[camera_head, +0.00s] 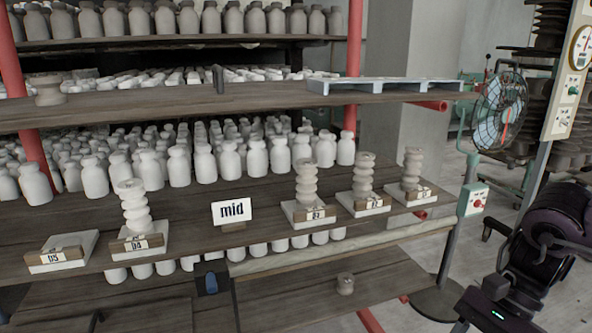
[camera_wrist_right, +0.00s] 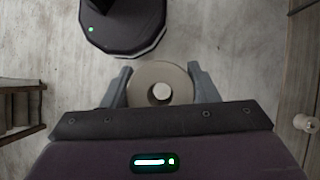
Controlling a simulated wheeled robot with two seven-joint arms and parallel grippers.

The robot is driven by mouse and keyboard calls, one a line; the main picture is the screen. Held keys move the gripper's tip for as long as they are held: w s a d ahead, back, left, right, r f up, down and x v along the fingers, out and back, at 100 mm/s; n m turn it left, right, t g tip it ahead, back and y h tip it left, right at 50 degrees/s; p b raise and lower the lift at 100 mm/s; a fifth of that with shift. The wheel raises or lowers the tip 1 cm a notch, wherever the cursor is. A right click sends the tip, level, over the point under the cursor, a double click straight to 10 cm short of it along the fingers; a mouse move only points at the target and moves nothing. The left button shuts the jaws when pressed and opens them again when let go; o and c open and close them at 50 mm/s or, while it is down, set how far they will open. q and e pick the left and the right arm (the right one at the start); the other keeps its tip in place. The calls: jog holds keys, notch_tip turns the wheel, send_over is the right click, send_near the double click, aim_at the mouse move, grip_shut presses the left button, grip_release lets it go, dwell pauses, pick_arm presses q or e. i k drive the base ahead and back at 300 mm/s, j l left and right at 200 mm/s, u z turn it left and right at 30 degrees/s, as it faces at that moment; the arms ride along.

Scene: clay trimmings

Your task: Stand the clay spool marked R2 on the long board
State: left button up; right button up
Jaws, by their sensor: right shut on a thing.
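My right gripper (camera_wrist_right: 162,84) is shut on a round, beige clay spool (camera_wrist_right: 143,78), seen end-on with a pale hole at its centre. No R2 mark is legible on it. In the head view my right arm comes in at the lower right, beside the shelves, and the held spool cannot be made out there. My left gripper is not in view.
Stacked clay spools stand on small labelled boards on the middle shelf; the left board (camera_head: 62,251) is empty. A fan (camera_head: 501,110) stands at right.

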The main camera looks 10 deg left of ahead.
aim_at(142, 95)
jog(key=i+l+u, duration=0.1)
jog(key=u, duration=0.3)
jog(key=l+u, duration=0.15)
jog(key=u, duration=0.2)
jog(key=i+l+u, duration=0.1)
jog(key=u, duration=0.3)
jog(key=l+u, duration=0.2)
jog(key=u, duration=0.2)
